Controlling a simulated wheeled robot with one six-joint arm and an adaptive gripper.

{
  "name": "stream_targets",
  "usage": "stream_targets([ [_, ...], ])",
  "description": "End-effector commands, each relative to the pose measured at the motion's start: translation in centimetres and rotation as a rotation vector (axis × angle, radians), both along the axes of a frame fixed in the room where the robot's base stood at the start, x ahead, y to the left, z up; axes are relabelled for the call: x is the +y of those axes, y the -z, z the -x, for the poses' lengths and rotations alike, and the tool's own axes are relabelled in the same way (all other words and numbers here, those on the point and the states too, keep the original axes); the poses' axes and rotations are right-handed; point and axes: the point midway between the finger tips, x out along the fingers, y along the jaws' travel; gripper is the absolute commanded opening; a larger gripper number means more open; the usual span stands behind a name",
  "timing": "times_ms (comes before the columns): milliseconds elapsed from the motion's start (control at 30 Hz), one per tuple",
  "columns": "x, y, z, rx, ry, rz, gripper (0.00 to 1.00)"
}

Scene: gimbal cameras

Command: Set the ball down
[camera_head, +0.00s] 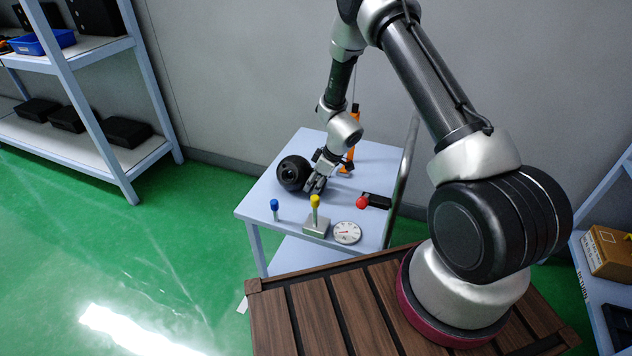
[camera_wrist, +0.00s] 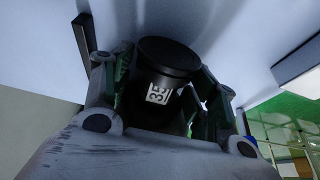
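A black ball-shaped thing (camera_head: 293,173) with a round ring on its face is at the left side of the small pale table (camera_head: 262,200). My gripper (camera_head: 316,184) is right beside it, on its right. In the wrist view a black cylindrical part with a wide rim and a white label (camera_wrist: 160,92) is between the two fingers of my gripper (camera_wrist: 165,105), which appear closed against its sides. I take it as part of the black ball. Whether the ball touches the tabletop is hard to tell.
On the table are a blue-topped peg (camera_head: 275,209), a yellow-topped peg (camera_head: 315,207) on a metal block, a round dial (camera_head: 347,232), a red ball-like knob (camera_head: 362,203) by a black piece, and an orange item (camera_head: 351,157) behind. Shelves (camera_head: 95,70) stand at left.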

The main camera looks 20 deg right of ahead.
Motion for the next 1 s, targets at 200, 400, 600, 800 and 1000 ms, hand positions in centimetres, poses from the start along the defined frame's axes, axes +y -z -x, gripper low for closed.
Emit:
stream_targets([
  [200, 0.0, 0.0, 0.0, 0.000, 0.000, 0.000, 0.72],
  [400, -0.1, -0.4, 0.0, -0.001, -0.001, 0.001, 0.72],
  [600, -1.0, -3.4, 0.7, -0.003, 0.000, 0.000, 0.72],
  [800, -2.4, -7.6, 1.7, -0.005, -0.001, 0.000, 0.72],
  [1000, -3.4, -10.4, 2.5, -0.001, 0.000, -0.001, 0.72],
])
